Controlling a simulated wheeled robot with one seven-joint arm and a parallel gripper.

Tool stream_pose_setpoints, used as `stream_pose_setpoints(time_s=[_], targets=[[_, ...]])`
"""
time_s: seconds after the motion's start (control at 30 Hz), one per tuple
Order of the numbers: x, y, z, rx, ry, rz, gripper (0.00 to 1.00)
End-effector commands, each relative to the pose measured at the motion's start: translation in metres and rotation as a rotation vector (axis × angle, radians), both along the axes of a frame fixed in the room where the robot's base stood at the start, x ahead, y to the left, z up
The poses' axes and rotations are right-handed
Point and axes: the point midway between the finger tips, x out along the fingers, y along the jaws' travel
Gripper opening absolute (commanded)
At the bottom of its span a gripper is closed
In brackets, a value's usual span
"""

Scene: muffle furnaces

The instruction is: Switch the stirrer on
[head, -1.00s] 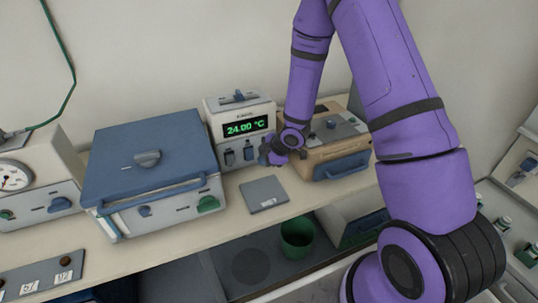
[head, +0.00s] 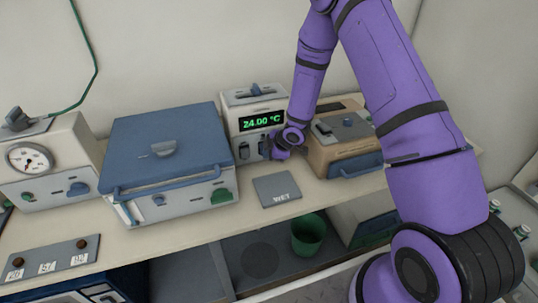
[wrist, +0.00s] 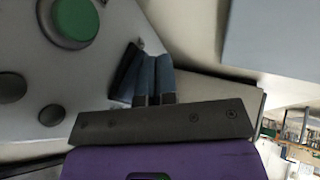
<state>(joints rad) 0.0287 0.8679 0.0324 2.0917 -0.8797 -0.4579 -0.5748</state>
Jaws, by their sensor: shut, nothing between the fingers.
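A white unit (head: 232,128) with a green "24.00 °C" display (head: 262,121) stands at the back of the bench, left of a tan box (head: 345,157). Two dark switches (head: 243,151) show on its front below the display. No readable label tells me which device is the stirrer. My gripper (head: 277,153) is beside the lower right of the unit's front and hides part of it. In the wrist view its fingers (wrist: 150,78) are together and empty, close to a grey panel (wrist: 50,75) with a green round knob (wrist: 75,18) and dark knobs. I cannot tell whether they touch it.
A blue-lidded furnace (head: 165,145) stands left of the display unit. A gauge unit (head: 50,165) is farther left. A grey plate marked "WET" (head: 275,184) lies in front. A green pot (head: 308,235) stands below the bench edge.

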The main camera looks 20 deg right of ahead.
Motion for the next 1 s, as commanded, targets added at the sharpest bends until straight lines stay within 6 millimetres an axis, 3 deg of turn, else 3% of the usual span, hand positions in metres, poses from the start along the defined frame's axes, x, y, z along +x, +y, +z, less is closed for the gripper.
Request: stream_pose_setpoints(time_s=[0.37,1.0], targets=[[0.006,0.0,-0.002,0.0,-0.001,0.0,0.0],[0.007,0.0,0.014,0.001,-0.002,0.0,0.0]])
